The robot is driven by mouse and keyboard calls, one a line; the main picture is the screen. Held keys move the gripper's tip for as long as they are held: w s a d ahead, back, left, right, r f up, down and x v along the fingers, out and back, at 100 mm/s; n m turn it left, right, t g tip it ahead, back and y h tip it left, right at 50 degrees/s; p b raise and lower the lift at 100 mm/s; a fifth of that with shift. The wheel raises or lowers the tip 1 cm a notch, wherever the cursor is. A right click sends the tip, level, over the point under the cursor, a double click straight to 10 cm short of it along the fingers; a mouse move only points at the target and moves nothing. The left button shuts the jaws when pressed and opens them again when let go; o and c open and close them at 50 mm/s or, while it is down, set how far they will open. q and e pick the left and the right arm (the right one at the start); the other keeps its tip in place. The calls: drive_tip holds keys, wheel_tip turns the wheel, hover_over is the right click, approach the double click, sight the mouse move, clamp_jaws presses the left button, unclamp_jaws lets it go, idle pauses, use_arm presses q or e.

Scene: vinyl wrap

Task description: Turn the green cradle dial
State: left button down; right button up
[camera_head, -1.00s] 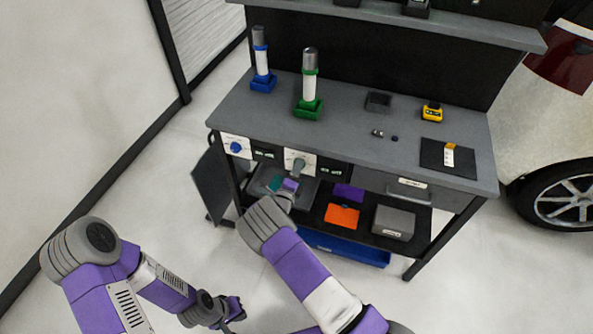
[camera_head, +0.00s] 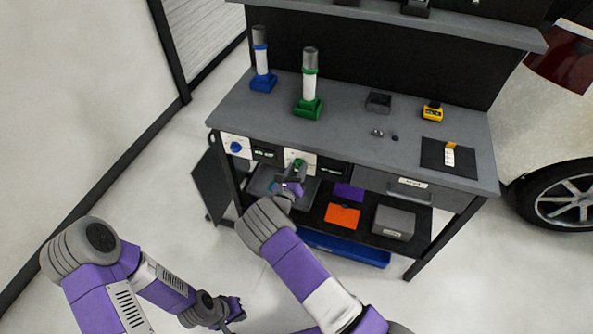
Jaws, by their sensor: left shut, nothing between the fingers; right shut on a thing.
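The green cradle dial (camera_head: 299,163) is on a white panel on the bench's front edge, below the green cradle (camera_head: 308,109), which holds an upright white and grey cylinder (camera_head: 310,72). My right gripper (camera_head: 297,169) reaches up from below to the dial and is shut on it. Its fingers and wrist hide the dial's lower part, and the fingertips are too small to make out clearly. My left gripper (camera_head: 238,309) is low at the bottom of the view, away from the bench, shut and empty.
A blue dial (camera_head: 235,147) and a blue cradle (camera_head: 263,83) with a cylinder are to the left. A drawer (camera_head: 395,186) is right of the green dial. The lower shelf holds an orange item (camera_head: 342,216) and a grey box (camera_head: 394,222).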

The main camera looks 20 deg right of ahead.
drive_tip(key=m, duration=0.5)
drive_tip(key=shift+m+b, duration=0.3)
drive_tip(key=shift+b, duration=0.1)
drive_tip(key=shift+m+b, duration=0.55)
drive_tip(key=shift+m, duration=1.75)
drive_tip(key=o, duration=1.1)
drive_tip(key=shift+c, duration=0.2)
drive_tip(key=p+v, duration=0.1)
drive_tip(key=v, duration=0.6)
drive_tip(key=shift+s+a+p, duration=0.2)
drive_tip(key=shift+s+p, duration=0.05)
drive_tip(key=shift+p, duration=0.1)
drive_tip(key=shift+d, duration=0.1)
